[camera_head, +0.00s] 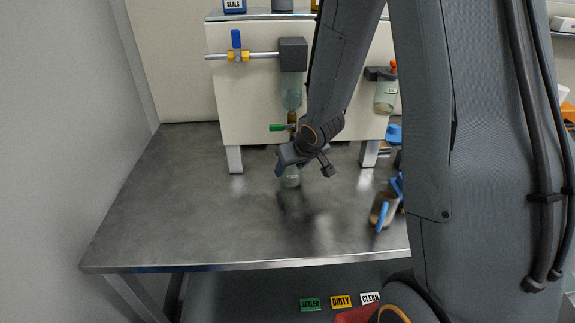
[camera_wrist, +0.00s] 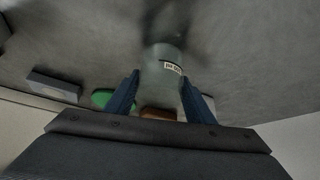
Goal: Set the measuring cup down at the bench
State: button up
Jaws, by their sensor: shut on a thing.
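The measuring cup (camera_head: 291,180) is a clear greenish cylinder, seen upright below my gripper (camera_head: 287,163) in the head view. In the wrist view the measuring cup (camera_wrist: 163,72) shows a small white label and sits between the two blue fingers of my gripper (camera_wrist: 160,98). My gripper is shut on it. The grey metal bench (camera_head: 170,205) lies under the cup. I cannot tell whether the cup's base touches the bench top. My arm hides part of the bench's right side.
A cream panel unit (camera_head: 250,110) on short legs stands at the back, with a glass vessel (camera_head: 291,92) and a green valve handle (camera_head: 279,128) close above the cup. A brownish container (camera_head: 379,208) with blue parts stands at right. The bench's left and front are clear.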

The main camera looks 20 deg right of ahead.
jog(key=shift+w+d+f+b, duration=0.25)
jog(key=shift+f+b, duration=0.15)
jog(key=shift+b, duration=0.05)
jog(key=shift+s+d, duration=0.1)
jog(key=shift+s, duration=0.15)
jog(key=shift+a+r, duration=0.1)
jog(key=shift+a, duration=0.2)
jog(key=o, duration=1)
jog(key=shift+d, duration=0.1)
